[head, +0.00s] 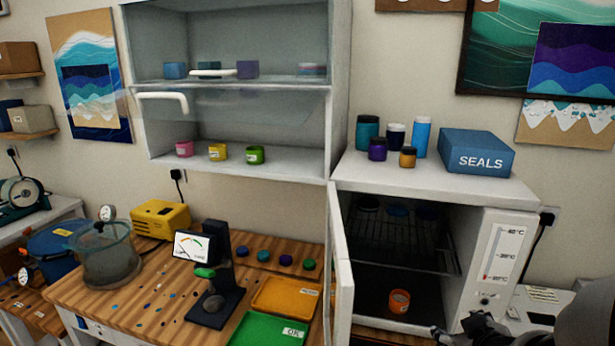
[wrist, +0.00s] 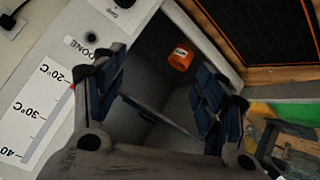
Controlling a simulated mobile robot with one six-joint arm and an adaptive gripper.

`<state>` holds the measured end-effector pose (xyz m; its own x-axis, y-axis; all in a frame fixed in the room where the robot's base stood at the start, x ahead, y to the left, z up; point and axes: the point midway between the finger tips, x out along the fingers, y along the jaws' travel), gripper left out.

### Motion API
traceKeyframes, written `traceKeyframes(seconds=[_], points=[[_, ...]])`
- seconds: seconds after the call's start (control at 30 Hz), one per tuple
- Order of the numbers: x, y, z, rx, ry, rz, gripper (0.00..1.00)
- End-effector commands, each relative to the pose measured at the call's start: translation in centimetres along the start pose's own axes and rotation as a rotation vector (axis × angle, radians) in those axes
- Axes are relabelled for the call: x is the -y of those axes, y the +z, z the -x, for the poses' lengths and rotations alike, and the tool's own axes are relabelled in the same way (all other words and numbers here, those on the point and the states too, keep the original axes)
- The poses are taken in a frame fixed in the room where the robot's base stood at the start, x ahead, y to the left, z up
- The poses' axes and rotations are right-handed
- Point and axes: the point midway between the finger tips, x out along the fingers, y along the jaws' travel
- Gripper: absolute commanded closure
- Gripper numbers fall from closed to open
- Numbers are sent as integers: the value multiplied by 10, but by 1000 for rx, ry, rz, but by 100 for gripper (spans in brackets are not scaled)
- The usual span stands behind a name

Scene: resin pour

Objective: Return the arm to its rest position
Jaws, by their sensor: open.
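My gripper (wrist: 158,82) is open, its two dark-padded fingers spread wide with nothing between them. In the wrist view it faces the open chamber of the white oven. An orange jar (wrist: 181,59) with a white label stands beyond the fingertips, apart from them. In the head view the orange jar (head: 399,301) sits on the dark floor of the white oven (head: 493,262). Dark parts of my arm show at the lower right corner, in front of the oven's right side; the fingers are hard to make out there.
The oven door (head: 341,270) stands open on the left. A wire rack (head: 400,243) is above the jar. Several jars and a blue SEALS box (head: 477,151) stand on top. The wooden bench (head: 150,300) holds a gauge stand (head: 215,290), yellow tray (head: 286,295) and green tray (head: 262,331).

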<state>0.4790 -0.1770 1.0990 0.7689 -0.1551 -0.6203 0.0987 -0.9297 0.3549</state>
Motion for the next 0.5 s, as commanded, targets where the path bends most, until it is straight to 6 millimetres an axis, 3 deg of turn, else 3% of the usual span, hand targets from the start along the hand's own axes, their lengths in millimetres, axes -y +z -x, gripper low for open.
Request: traceKeyframes(seconds=[0.03, 0.1, 0.23, 0.5], points=[[3, -13, 20, 28, 20, -7, 34], [10, -20, 48, 87, 37, -39, 34], [35, -22, 104, 188, 32, -118, 34], [115, 3, 220, 363, -120, -266, 34]])
